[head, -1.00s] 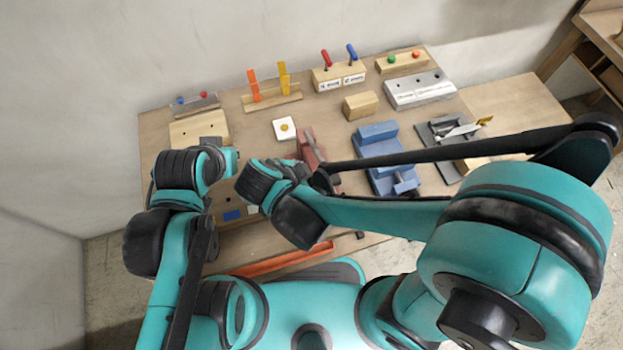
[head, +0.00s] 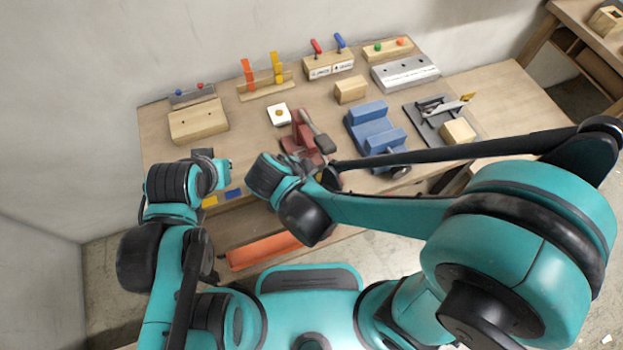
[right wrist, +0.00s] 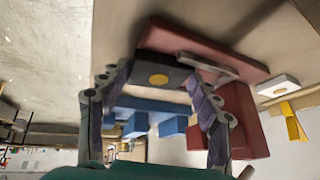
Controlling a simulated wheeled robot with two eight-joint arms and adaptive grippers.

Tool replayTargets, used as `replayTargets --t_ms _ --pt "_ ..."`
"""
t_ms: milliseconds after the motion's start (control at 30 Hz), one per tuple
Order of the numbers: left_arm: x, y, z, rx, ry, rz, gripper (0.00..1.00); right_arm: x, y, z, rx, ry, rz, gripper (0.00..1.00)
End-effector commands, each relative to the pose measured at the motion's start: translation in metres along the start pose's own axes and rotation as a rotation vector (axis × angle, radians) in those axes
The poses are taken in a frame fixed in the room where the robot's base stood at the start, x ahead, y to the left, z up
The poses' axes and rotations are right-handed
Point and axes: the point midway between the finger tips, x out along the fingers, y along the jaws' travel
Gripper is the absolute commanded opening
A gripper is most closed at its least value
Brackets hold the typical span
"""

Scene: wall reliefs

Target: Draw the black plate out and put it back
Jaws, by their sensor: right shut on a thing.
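The black plate (right wrist: 158,77), with a yellow disc on its face, sits between the fingers of my right gripper (right wrist: 160,88) in the right wrist view. The gripper is shut on it. The red fixture (right wrist: 233,115) with a grey metal lever is close beside the plate; whether they touch is unclear. In the head view the red fixture (head: 301,138) stands on the bench, its dark-handled lever leaning right. My right gripper is at its front, mostly hidden by my arm. My left gripper (head: 222,172) is over the bench's front left; its fingers are not clear.
A blue vise-like block (head: 372,128) stands right of the red fixture. A white tile (head: 279,114) with a yellow dot lies behind it. A wooden block (head: 198,121) is at the left. An orange bar (head: 264,250) lies low in front.

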Motion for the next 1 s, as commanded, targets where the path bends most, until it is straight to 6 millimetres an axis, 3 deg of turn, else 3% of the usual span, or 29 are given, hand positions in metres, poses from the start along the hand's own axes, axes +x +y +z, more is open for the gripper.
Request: replayTargets --t_ms 467,500,567,1000 --pt "0.0003 0.0000 0.0001 0.000 0.000 0.000 0.00 0.0022 -0.0003 -0.0017 -0.003 -0.005 0.001 0.34" --pt "0.0003 0.0000 0.0001 0.000 0.000 0.000 0.00 0.0021 -0.0004 -0.0017 -0.003 -0.005 0.000 0.70" --pt "0.0003 0.0000 0.0001 0.000 0.000 0.000 0.00 0.0021 -0.0006 -0.0018 -0.003 -0.004 0.000 0.86" --pt "0.0001 0.0000 0.0000 0.000 0.000 0.000 0.00 -0.0057 -0.0019 -0.0026 -0.004 -0.001 -0.003 0.87"
